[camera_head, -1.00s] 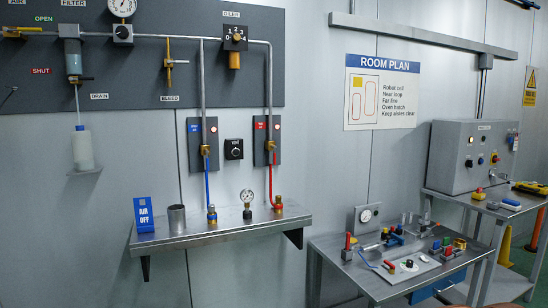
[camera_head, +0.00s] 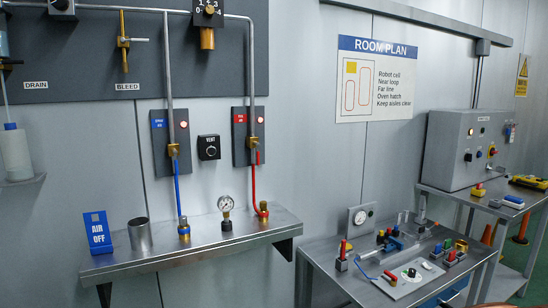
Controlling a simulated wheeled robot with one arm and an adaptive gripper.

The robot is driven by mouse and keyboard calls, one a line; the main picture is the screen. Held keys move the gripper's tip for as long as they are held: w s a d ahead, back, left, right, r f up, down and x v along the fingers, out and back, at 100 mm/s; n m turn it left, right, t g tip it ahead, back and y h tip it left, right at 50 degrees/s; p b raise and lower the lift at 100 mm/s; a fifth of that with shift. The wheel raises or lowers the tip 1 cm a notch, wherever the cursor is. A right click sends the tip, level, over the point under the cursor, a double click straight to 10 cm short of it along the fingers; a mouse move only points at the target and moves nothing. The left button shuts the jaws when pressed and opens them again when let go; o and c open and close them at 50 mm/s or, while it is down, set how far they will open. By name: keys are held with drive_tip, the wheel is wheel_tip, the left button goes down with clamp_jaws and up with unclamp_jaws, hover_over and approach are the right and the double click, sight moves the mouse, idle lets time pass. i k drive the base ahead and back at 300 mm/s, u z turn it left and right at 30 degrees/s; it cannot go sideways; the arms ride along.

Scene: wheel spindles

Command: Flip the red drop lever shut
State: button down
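The red drop (camera_head: 239,118) is a dark wall panel with a red label and a lit red lamp. A grey pipe runs down it into a brass valve (camera_head: 253,143). A small red piece that looks like the drop's lever (camera_head: 258,158) hangs down beside the pipe, just below the valve. A red hose (camera_head: 253,186) continues from there and curves to a brass fitting on the shelf. The lever is small, and its exact angle is hard to tell. My gripper is not in view.
The blue drop (camera_head: 159,128) with its blue hose is to the left, and a VENT knob (camera_head: 209,147) sits between the drops. A metal shelf (camera_head: 160,262) below holds a gauge (camera_head: 226,208), cup (camera_head: 140,235) and AIR OFF sign (camera_head: 98,233). A cluttered bench (camera_head: 335,280) stands at right.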

sight(258, 145)
drive_tip(key=u, duration=0.3)
drive_tip(key=i, duration=0.65)
drive_tip(key=u, duration=0.9)
drive_tip(key=i, duration=0.3)
drive_tip(key=u, duration=0.3)
